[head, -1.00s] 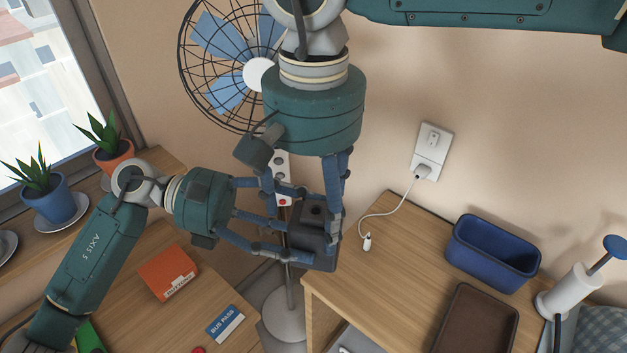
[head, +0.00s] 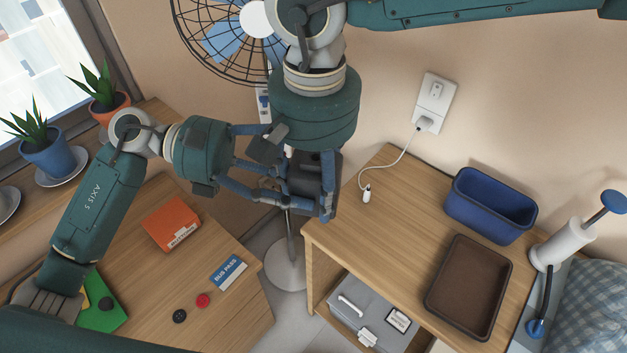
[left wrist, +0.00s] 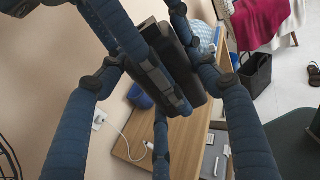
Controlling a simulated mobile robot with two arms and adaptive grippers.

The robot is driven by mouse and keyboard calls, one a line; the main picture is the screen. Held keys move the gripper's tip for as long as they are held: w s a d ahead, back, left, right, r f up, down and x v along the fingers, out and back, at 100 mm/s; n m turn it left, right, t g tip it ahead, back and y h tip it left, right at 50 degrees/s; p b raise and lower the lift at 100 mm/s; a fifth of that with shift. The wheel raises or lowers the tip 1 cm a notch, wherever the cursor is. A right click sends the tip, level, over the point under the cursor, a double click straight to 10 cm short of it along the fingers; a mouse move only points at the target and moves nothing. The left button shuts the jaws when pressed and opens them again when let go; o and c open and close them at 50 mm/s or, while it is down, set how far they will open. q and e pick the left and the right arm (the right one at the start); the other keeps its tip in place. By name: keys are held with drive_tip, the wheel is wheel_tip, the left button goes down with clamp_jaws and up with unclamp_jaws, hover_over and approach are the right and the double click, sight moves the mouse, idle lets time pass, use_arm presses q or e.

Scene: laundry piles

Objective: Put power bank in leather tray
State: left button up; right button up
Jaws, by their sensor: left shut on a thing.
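The power bank (head: 304,180) is a dark block held in the air left of the right-hand desk. My left gripper (head: 294,184) reaches in from the left and is shut on it. My right gripper (head: 314,203) comes down from above with its fingers around the same block; overlapping fingers hide whether they grip it. In the left wrist view the power bank (left wrist: 168,72) sits among blue fingers. The leather tray (head: 489,242) is brown, shallow and empty, on the right-hand desk.
A blue bin (head: 470,217) stands behind the tray, with a white pump bottle (head: 560,246) to the right. A white cable (head: 392,167) lies at the desk's back left. The left desk (head: 225,320) holds an orange box (head: 172,223) and a bus pass (head: 229,271).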

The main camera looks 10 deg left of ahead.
use_arm(q)
drive_tip(key=shift+s, duration=0.1)
use_arm(e)
drive_tip(key=shift+a, duration=0.1)
drive_tip(key=c, duration=0.4)
use_arm(q)
drive_tip(key=o, duration=1.5)
drive_tip(key=shift+d, duration=0.1)
drive_tip(key=shift+c, duration=0.2)
use_arm(e)
drive_tip(key=shift+c, duration=1.4)
